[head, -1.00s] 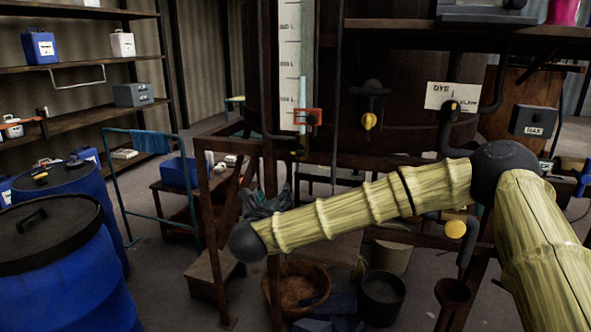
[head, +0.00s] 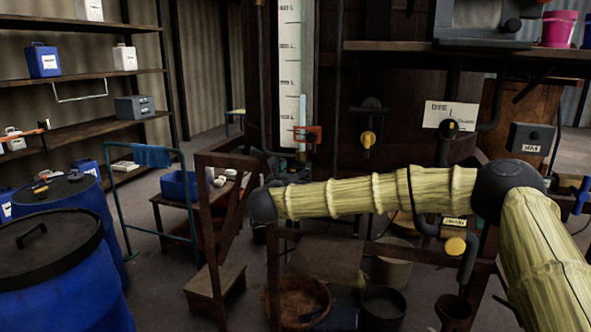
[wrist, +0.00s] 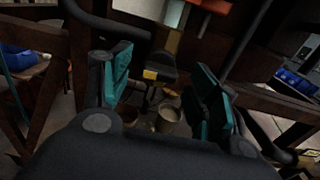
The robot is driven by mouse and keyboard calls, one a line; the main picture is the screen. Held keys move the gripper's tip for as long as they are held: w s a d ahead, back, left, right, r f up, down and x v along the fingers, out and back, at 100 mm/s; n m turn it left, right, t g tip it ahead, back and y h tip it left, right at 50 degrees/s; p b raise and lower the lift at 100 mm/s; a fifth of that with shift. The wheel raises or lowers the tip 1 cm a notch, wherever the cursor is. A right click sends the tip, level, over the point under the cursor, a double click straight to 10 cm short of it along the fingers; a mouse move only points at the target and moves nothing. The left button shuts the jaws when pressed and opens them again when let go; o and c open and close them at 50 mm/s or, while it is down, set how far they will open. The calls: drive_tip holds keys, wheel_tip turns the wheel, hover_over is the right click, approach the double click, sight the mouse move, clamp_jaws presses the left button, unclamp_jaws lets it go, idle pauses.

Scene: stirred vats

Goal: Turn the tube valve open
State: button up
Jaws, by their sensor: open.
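The sight tube (head: 303,95) runs down the white scale (head: 289,70) on the vat in the head view. An orange-red part (wrist: 208,5) also shows at the top of the wrist view. My gripper (wrist: 163,66) is open, with teal-padded fingers apart and nothing held. In the head view my gripper is mostly hidden behind my arm, below the valve.
A yellow-knobbed valve (head: 368,138) and a dye sign (head: 450,115) are to the right. A rusty frame (head: 207,225) stands close to my arm. Buckets (head: 383,306) sit below. Blue barrels (head: 60,275) stand at left.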

drive_tip(key=shift+w+d, duration=0.2)
drive_tip(key=shift+w, duration=0.5)
drive_tip(key=c, duration=1)
drive_tip(key=shift+a, duration=0.1)
